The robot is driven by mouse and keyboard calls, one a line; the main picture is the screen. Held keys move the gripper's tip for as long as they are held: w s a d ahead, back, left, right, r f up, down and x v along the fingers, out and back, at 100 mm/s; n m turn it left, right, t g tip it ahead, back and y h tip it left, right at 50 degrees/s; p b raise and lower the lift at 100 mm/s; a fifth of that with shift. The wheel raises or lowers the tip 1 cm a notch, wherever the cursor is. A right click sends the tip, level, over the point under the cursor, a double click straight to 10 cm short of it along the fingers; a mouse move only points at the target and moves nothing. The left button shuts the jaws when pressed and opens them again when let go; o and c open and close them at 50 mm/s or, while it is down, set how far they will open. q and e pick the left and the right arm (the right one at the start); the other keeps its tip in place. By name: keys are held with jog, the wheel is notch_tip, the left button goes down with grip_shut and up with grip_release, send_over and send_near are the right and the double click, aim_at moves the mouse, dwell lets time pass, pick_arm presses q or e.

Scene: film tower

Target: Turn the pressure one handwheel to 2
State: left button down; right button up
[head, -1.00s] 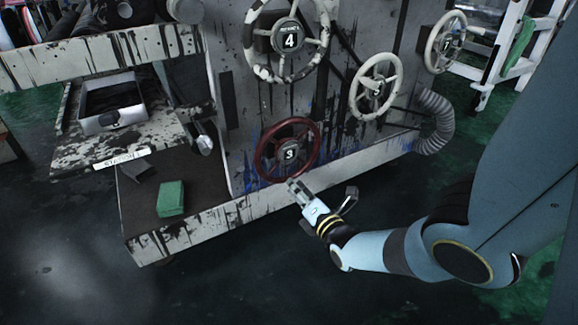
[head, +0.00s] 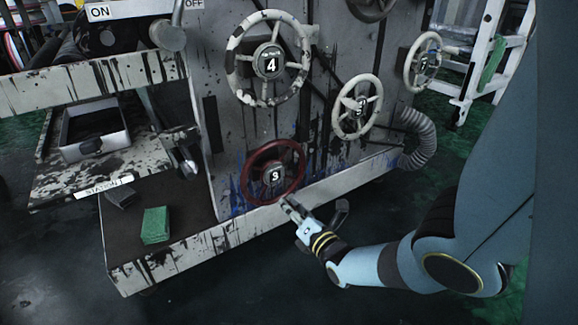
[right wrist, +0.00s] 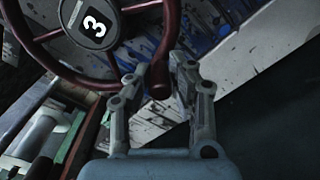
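The dark red handwheel (head: 273,200) with a "3" at its hub is low on the grey panel. In the right wrist view, the red wheel (right wrist: 170,28) fills the upper left, and its handle knob (right wrist: 160,88) lies between my fingertips. My right gripper (head: 290,205) is at the wheel's lower right rim. In the right wrist view, the fingers of my right gripper (right wrist: 163,80) stand apart; whether they touch the knob is unclear. A larger black-and-white wheel (head: 238,82) reading "4" is above; the small label over its number is unreadable. My left gripper is not in view.
White handwheels (head: 357,106) (head: 423,62) are at the right, near a ribbed hose (head: 418,140). A green block (head: 155,225) lies on the lower ledge, below a metal tray (head: 95,130). The dark floor in front is clear.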

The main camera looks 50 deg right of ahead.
jog(key=o, duration=0.4)
jog(key=shift+s+d+f, duration=0.1)
jog(key=shift+s+f, duration=0.05)
jog(key=shift+f, duration=0.05)
jog(key=shift+r, duration=0.1)
jog(key=v, duration=1.2)
